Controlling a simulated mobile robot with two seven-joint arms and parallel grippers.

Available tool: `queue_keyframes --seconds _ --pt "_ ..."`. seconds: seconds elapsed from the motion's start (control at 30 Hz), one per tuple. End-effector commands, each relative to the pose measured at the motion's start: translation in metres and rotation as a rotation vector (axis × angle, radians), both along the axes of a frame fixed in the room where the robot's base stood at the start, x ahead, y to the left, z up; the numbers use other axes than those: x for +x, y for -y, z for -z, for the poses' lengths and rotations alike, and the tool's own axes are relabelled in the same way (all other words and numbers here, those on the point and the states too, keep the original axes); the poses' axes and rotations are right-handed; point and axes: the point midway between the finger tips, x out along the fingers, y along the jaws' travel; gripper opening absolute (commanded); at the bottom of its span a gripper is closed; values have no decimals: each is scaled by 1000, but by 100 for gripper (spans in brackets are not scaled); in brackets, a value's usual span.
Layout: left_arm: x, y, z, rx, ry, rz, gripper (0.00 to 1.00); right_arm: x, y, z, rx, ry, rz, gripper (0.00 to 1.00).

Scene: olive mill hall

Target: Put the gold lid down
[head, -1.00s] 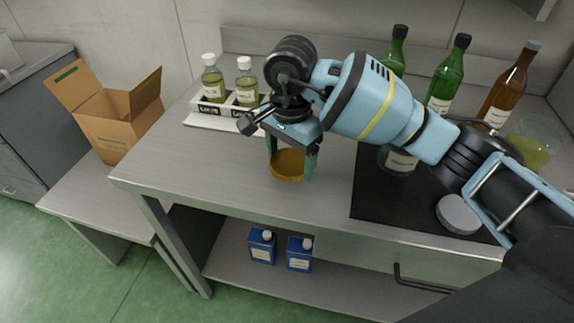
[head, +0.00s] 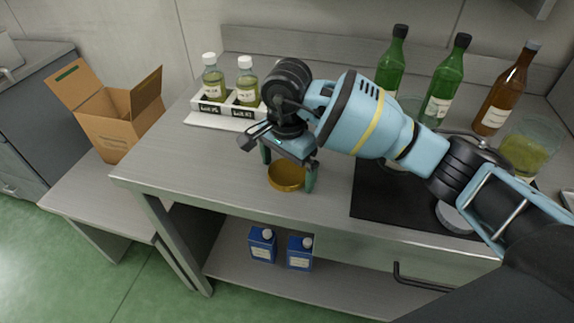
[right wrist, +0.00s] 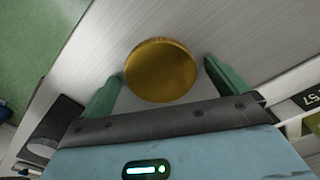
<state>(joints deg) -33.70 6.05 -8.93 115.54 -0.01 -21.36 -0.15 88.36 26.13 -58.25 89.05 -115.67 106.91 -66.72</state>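The gold lid (head: 286,177) is a round, shallow disc lying flat on the steel bench top, near its front edge. It also shows in the right wrist view (right wrist: 160,71), seen from above. My right gripper (head: 288,174) is open above the lid, with one green finger on each side of it. In the right wrist view a gap shows between the lid and each finger, so neither touches it. My left gripper is not in view.
A white rack (head: 226,108) with two oil bottles stands behind the gripper. A black mat (head: 370,193) with a grey disc (head: 452,217) lies to the right, near green bottles (head: 446,80) and a brown bottle (head: 507,88). The bench left of the lid is clear.

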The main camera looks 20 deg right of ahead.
Motion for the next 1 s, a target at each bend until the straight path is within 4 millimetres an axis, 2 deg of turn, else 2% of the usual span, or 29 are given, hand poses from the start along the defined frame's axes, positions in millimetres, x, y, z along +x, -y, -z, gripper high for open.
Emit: queue_keyframes --seconds 0.23,0.37,0.47,0.8,1.0 --pt "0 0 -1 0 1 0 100 0 0 -1 0 0 0 98" --pt "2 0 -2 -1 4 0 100 1 0 -8 1 3 0 98" --pt "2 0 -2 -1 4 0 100 1 0 -21 1 3 0 98" --pt "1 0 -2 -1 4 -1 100 1 0 -88 1 3 0 98" --pt "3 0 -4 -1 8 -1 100 1 0 -115 0 1 1 98"
